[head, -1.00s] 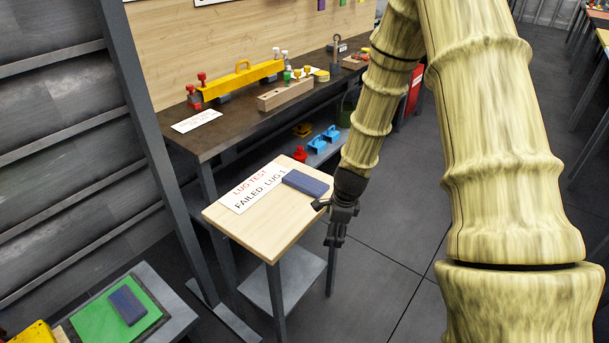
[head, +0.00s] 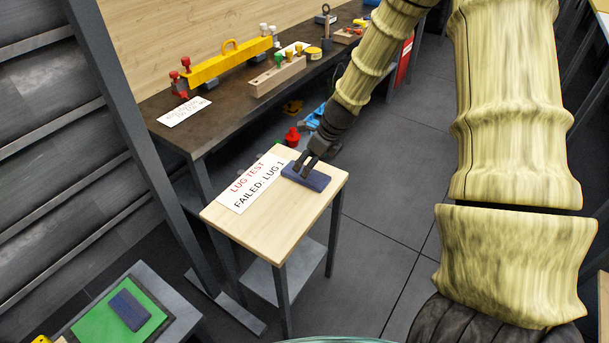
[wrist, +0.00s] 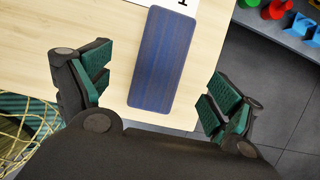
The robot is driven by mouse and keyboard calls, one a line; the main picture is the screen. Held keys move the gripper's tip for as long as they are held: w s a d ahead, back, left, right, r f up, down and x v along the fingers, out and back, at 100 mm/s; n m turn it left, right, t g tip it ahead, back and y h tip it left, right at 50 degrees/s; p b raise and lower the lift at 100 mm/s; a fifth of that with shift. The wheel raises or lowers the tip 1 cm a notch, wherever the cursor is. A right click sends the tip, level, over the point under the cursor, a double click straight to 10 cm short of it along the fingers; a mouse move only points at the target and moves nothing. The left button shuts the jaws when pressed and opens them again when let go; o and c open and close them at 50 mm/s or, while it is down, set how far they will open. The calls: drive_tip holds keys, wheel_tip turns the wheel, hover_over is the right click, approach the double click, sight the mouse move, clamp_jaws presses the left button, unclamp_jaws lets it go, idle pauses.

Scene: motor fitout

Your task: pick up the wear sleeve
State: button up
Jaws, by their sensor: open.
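No label in view marks the wear sleeve, and I cannot tell for certain which thing it is. A flat dark-blue block (head: 316,181) lies on the small wooden-topped table (head: 262,223), near its back right. My gripper (head: 304,170) is over this block, pointing down. In the wrist view, the blue block (wrist: 160,62) lies between the two spread, green-padded fingers of my gripper (wrist: 155,90), with a gap on each side. The gripper is open and holds nothing. A similar blue block (head: 129,309) lies on a green mat (head: 88,332) at the lower left.
A white "LUG TEST / FAILED: LUG 1" sheet (head: 247,186) lies left of the block. The dark workbench (head: 142,119) behind carries a yellow beam (head: 228,63) and a wooden block (head: 278,75). Red and blue parts sit on its lower shelf. Floor is clear at right.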

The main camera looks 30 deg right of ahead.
sight(317, 181)
drive_tip(key=shift+x, duration=0.75)
drive_tip(key=f, duration=0.3)
drive_tip(key=shift+w+d, duration=0.1)
drive_tip(key=shift+w, duration=0.15)
drive_tip(key=shift+p+x, duration=0.3)
drive_tip(key=shift+x, duration=0.5)
drive_tip(key=c, duration=1.1)
